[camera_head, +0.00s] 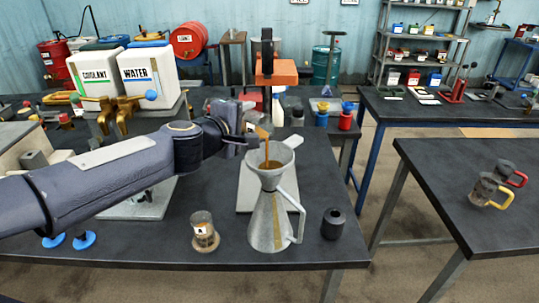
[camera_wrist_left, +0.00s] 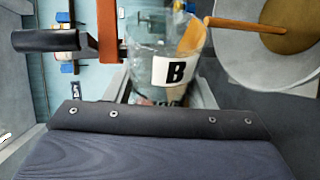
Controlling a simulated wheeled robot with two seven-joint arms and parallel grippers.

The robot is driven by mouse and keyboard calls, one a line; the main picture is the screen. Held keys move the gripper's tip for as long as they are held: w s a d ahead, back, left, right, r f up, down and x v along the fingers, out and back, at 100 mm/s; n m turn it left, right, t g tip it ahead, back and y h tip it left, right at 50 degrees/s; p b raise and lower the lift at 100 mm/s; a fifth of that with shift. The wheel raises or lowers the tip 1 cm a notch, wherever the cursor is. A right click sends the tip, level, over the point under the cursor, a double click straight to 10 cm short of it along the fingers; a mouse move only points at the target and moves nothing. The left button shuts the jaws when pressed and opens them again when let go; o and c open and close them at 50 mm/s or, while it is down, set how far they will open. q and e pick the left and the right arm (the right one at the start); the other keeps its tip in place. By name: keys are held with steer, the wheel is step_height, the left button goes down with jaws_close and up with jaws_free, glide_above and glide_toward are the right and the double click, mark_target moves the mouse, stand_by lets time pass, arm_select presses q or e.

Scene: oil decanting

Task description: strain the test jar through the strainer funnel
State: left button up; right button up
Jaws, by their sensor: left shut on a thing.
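My left gripper (camera_head: 250,133) is shut on a clear glass test jar (camera_head: 264,123), tilted over the strainer funnel (camera_head: 285,153). The jar shows a white "B" label in the left wrist view (camera_wrist_left: 165,60), with brown liquid at its lip. A brown stream falls into the funnel, which also shows in the left wrist view (camera_wrist_left: 240,70) with brown liquid pooled inside. The grey funnel stands on top of a conical metal measure (camera_head: 267,225) with a handle. Its strainer mesh cannot be made out. My right gripper is not in view.
A jar labelled "A" (camera_head: 203,228) stands on the bench left of the measure. A dark cylinder (camera_head: 333,223) stands to its right. An orange-headed press (camera_head: 277,75) rises behind the funnel. Two handled mugs (camera_head: 487,188) stand on the right table.

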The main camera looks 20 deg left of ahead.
arm_select(q)
steer(key=shift+r+m, duration=0.25)
steer(key=shift+m, duration=0.05)
stand_by(0.4)
steer(key=shift+d+f+b, duration=0.1)
steer(key=shift+b, duration=0.4)
steer(key=shift+s+d+f+m+t+y+b, duration=0.1)
steer(key=shift+d+f+m+t+y+b, duration=0.15)
steer(key=shift+m+b, duration=0.35)
